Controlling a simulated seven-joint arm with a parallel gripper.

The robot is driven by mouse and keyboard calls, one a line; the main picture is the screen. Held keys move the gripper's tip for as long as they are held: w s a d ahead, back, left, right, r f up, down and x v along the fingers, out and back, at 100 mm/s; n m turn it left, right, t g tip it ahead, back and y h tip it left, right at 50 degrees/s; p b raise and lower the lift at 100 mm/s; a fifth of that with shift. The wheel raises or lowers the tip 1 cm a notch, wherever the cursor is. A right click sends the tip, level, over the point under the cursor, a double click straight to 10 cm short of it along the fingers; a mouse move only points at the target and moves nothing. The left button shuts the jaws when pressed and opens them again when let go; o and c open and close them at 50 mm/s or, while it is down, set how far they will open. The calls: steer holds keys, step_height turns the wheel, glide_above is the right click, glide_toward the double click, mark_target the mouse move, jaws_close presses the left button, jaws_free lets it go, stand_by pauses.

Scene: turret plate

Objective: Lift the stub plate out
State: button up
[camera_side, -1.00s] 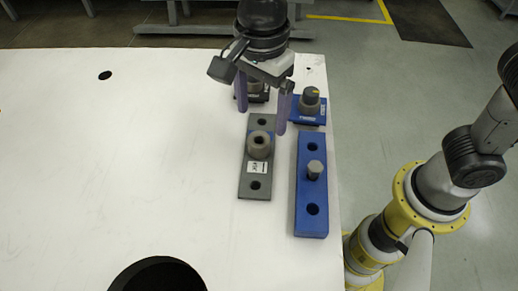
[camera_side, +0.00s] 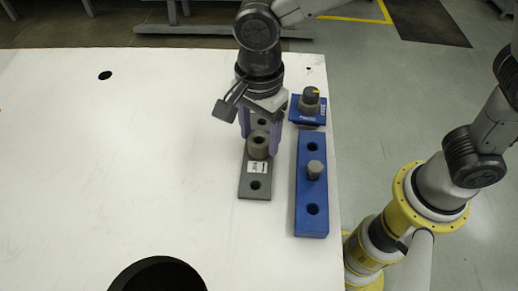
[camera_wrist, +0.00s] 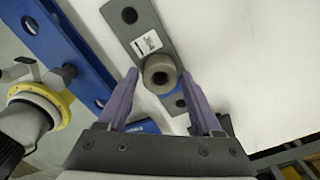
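A grey plate (camera_side: 256,187) with a hole near each end, a white label and a round hollow stub (camera_side: 258,147) in its middle lies flat on the white table; I take it as the stub plate. My gripper (camera_side: 261,136) points down over it, its two purple fingers apart. In the wrist view the fingertips (camera_wrist: 159,76) flank the stub (camera_wrist: 158,72), one on each side, with what looks like a small gap; contact is unclear. The gripper hides part of the plate's far end in the side view.
A blue plate (camera_side: 312,222) with a hex post lies close to the right. A smaller blue block (camera_side: 306,117) with a dark knob stands behind it. The table (camera_side: 120,170) is clear to the left, with a large dark round opening (camera_side: 157,277) at the front.

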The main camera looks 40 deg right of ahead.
jaws_close()
steer(key=shift+r, duration=0.2)
stand_by(0.3)
